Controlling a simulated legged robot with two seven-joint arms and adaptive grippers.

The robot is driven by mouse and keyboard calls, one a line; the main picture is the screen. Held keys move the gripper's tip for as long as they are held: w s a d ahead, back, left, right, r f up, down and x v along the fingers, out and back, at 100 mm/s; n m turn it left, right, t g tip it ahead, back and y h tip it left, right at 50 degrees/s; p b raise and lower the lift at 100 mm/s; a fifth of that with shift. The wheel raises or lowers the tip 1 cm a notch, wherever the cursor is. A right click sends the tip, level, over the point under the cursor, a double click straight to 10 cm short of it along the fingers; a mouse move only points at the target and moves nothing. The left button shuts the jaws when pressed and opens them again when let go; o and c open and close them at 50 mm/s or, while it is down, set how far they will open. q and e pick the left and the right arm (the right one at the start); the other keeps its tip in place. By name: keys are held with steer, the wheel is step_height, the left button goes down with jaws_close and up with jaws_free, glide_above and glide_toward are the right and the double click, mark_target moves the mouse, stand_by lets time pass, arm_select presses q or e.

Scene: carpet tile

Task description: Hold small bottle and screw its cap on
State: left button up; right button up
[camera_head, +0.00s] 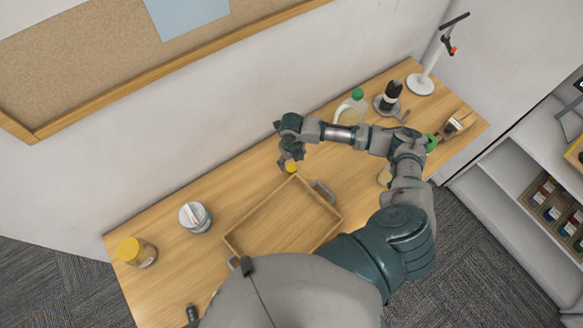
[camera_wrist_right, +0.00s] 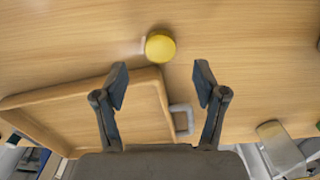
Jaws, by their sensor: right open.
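A small round yellow cap (camera_head: 291,168) shows on the table just beyond the tray's far corner. In the right wrist view the yellow cap (camera_wrist_right: 161,47) is seen from above, with a thin whitish edge at its left. I cannot tell whether a small bottle is under it. My right gripper (camera_head: 290,158) is above and close to the cap. In the right wrist view my right gripper (camera_wrist_right: 161,74) is open and empty, its fingers spread wide, with the cap ahead of and between the fingertips. My left gripper does not show.
A wooden tray (camera_head: 232,239) with grey handles lies below the cap. A yellow-lidded jar (camera_head: 136,252) and a grey canister (camera_head: 195,217) stand left. A green-capped jug (camera_head: 352,108), a dark bottle (camera_head: 391,92) and a lamp (camera_head: 421,84) stand right. The wall is behind.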

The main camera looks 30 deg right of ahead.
mark_target(292, 168)
step_height(292, 168, down, 5)
steer(key=shift+d+f, duration=0.1)
stand_by(0.5)
steer(key=c, duration=0.8)
steer(key=shift+r, duration=0.2)
